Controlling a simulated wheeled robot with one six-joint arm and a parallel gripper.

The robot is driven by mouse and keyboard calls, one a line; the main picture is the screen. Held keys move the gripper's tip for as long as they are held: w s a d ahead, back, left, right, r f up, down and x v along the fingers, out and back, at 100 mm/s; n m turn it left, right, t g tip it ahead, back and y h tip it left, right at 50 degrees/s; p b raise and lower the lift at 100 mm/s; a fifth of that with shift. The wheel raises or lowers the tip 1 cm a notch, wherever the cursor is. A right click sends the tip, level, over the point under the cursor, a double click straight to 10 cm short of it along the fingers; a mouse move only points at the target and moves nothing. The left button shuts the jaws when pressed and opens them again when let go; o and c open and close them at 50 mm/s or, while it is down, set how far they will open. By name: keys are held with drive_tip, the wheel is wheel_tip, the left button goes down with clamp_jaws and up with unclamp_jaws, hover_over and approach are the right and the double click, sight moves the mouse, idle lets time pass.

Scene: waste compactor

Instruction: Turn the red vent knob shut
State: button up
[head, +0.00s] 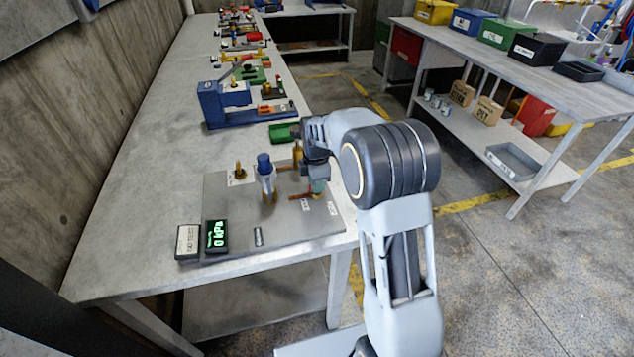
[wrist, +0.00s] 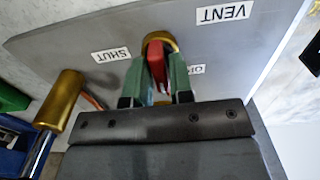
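The red vent knob (wrist: 156,62) sits on a round gold base on the grey panel (head: 222,192). In the wrist view its red grip stands between the two green fingers of my gripper (wrist: 158,75), which appear closed against its sides. A SHUT label (wrist: 111,55) lies left of the knob and a VENT label (wrist: 224,13) lies above right. Another label (wrist: 197,69), right of the knob, is partly covered by a finger. In the head view my gripper (head: 318,187) points down at the panel's right part and hides most of the knob.
A blue-topped upright cylinder (head: 265,172) and a small brass fitting (head: 240,172) stand left of my gripper. A display (head: 217,236) reads 0 kPa at the panel's front left. A blue fixture (head: 225,100) stands farther back. The bench's left side is clear.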

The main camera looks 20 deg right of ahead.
clamp_jaws()
drive_tip(key=m, duration=0.4)
drive_tip(key=m+p, duration=0.1)
drive_tip(key=m, duration=0.3)
drive_tip(key=shift+m, duration=0.3)
drive_tip(key=m, duration=0.4)
drive_tip(key=shift+m, duration=2.6)
